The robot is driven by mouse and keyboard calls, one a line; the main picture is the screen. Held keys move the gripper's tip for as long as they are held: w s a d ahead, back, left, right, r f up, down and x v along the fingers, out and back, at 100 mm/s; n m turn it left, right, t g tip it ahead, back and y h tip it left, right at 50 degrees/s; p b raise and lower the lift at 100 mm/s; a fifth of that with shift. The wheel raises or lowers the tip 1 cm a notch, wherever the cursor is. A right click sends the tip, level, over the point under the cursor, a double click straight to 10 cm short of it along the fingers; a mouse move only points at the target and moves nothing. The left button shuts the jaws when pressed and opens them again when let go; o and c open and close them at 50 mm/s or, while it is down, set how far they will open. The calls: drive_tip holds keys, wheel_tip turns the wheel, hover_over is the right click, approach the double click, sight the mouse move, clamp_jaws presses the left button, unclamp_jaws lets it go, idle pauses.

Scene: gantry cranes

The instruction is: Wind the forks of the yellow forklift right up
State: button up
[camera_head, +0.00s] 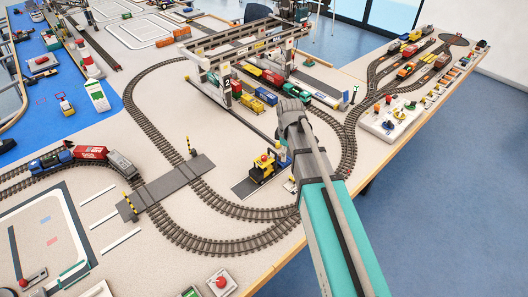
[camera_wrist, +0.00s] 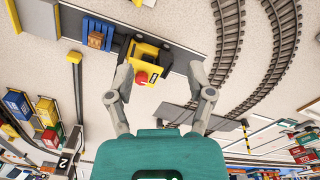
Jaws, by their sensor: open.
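The yellow forklift (camera_head: 262,170) stands on a dark grey strip inside the track loop, in front of the gantry crane. My gripper (camera_wrist: 158,73) is open and empty. In the head view my arm hides the gripper's fingertips.
The gantry crane (camera_head: 222,82) with coloured containers stands behind the forklift. Curved rails (camera_head: 240,238) run around it, and a grey crossing with striped posts (camera_head: 165,188) lies to the left. A train (camera_head: 85,155) stands at the far left. Bare board lies left of the forklift.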

sight(264, 157)
drive_tip(key=w+a+r+n+p, duration=0.3)
drive_tip(key=w+a+r+n, duration=0.1)
drive_tip(key=w+a+n, duration=0.3)
drive_tip(key=shift+w+a+n, duration=0.3)
drive_tip(key=shift+a+n, duration=0.2)
drive_tip(key=shift+n, duration=0.2)
drive_tip(key=shift+f, duration=0.2)
wheel_tip(264, 157, down, 14)
drive_tip(key=b, duration=1.3)
drive_tip(key=shift+r, duration=0.25)
clamp_jaws()
